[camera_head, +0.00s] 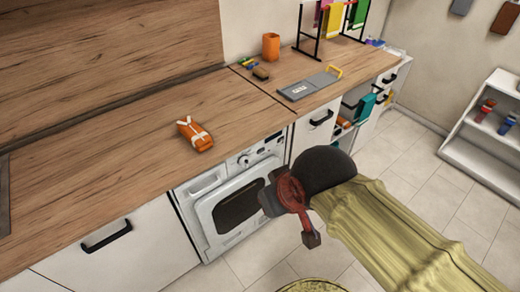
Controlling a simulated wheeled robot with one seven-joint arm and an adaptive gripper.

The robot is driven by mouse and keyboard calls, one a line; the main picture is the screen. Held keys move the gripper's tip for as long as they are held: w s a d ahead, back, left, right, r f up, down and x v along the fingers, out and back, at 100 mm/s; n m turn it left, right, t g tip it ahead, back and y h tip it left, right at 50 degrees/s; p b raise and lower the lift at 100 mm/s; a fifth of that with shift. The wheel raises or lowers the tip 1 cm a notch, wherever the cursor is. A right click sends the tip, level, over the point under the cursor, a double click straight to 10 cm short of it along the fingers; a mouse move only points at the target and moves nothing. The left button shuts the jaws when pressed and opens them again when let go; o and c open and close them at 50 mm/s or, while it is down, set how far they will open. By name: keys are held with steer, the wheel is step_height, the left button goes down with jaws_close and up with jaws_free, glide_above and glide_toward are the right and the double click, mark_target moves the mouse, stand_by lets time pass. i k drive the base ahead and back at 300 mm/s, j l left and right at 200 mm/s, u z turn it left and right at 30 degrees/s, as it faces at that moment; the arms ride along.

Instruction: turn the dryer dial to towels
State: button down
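The white dryer (210,212) is built in under the oak worktop, with a dark door window. Its dial (245,160) is a small round knob on the panel at the top of the front. The dial's markings, towels included, are too small to read, so I cannot tell where it points. My gripper (289,220), red and dark, is in front of the dryer's right side, below and right of the dial and apart from it. Its fingers look spread, with nothing seen between them. It hides part of the dryer's right edge.
An orange packet (195,134) lies on the worktop (110,150) above the dryer. A grey board (308,86), an orange cup (271,46) and a drying rack (333,40) stand farther back. A white shelf (475,145) is at right. The tiled floor between is clear.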

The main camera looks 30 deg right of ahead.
mark_target(244, 161)
steer(key=j+z, duration=0.3)
steer(key=z, duration=0.15)
steer(key=j+z, duration=0.65)
steer(key=z, duration=0.3)
